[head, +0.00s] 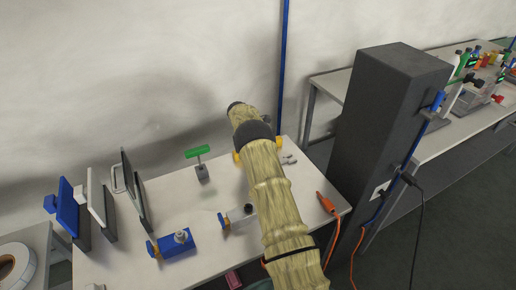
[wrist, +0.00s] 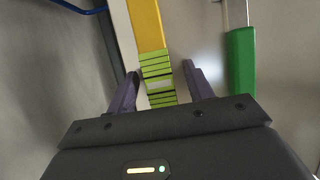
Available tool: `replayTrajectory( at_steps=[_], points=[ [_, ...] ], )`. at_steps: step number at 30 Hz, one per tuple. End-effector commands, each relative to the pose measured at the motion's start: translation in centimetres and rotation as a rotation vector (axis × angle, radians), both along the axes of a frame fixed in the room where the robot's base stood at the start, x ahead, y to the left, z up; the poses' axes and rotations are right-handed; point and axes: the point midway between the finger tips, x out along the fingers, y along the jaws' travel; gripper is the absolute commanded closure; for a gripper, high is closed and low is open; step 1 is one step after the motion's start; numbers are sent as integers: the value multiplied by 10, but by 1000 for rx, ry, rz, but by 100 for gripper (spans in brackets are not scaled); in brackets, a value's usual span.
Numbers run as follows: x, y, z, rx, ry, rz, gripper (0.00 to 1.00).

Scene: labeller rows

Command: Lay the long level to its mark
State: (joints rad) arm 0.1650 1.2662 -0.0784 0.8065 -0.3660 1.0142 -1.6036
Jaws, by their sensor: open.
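A long yellow bar (wrist: 145,25) with a lime-green banded section (wrist: 157,72), which looks like the long level, shows in the wrist view. My gripper (wrist: 160,68) is open, with one dark purple finger on each side of the banded section. I cannot tell whether either finger touches it. In the head view my sleeved arm reaches over the table and hides the gripper and most of what lies beneath. Small yellow patches (head: 237,157) show beside the arm there; I cannot tell if they belong to the level. I cannot make out the mark.
A green T-handled tool (head: 197,152) stands left of my arm; its green handle also shows in the wrist view (wrist: 241,62). A blue block (head: 176,243), upright panels (head: 102,210) and an orange-tipped lead (head: 327,204) are on the white table (head: 185,205). A dark pillar (head: 385,130) rises at right.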

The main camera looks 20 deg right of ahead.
Motion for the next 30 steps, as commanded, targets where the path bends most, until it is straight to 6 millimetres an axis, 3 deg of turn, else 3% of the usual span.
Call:
replayTrajectory(
  at_steps=[16,17,24,30],
  points=[
    [1,-1,-2,0,-2,1,48],
    [1,-1,-2,0,-2,1,50],
    [1,-1,-2,0,-2,1,97],
    [1,-1,-1,-1,-3,1,100]
  ],
)
